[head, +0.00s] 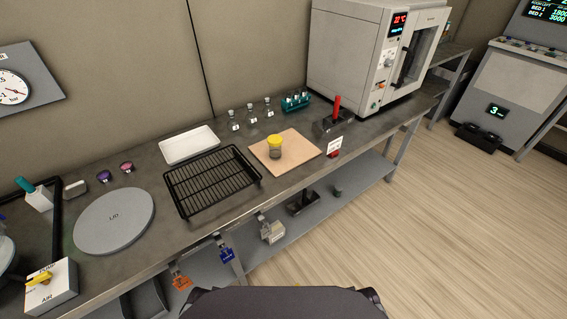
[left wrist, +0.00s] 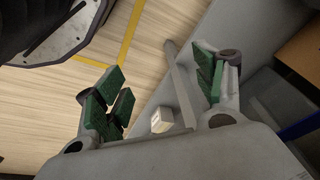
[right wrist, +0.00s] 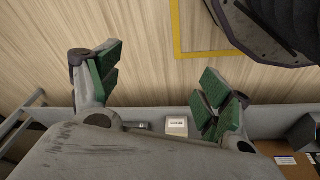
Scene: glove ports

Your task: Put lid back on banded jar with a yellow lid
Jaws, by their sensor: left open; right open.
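The jar (head: 275,152) stands upright on a tan square board (head: 300,137) near the middle of the bench. A yellow lid (head: 274,140) shows at the top of the jar; I cannot tell how firmly it sits. Any band on the glass is too small to make out. My left gripper (left wrist: 162,82) is open and empty, with green pads apart, seen over the floor and a grey surface. My right gripper (right wrist: 162,80) is open and empty in the same way. Neither gripper shows in the head view, and neither wrist view shows the jar.
A black wire rack (head: 212,180) lies left of the board, with a white tray (head: 189,145) behind it. Small flasks (head: 252,116) and a teal tube rack (head: 296,101) stand behind. A red-handled device (head: 337,110) and an oven (head: 360,50) are to the right.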

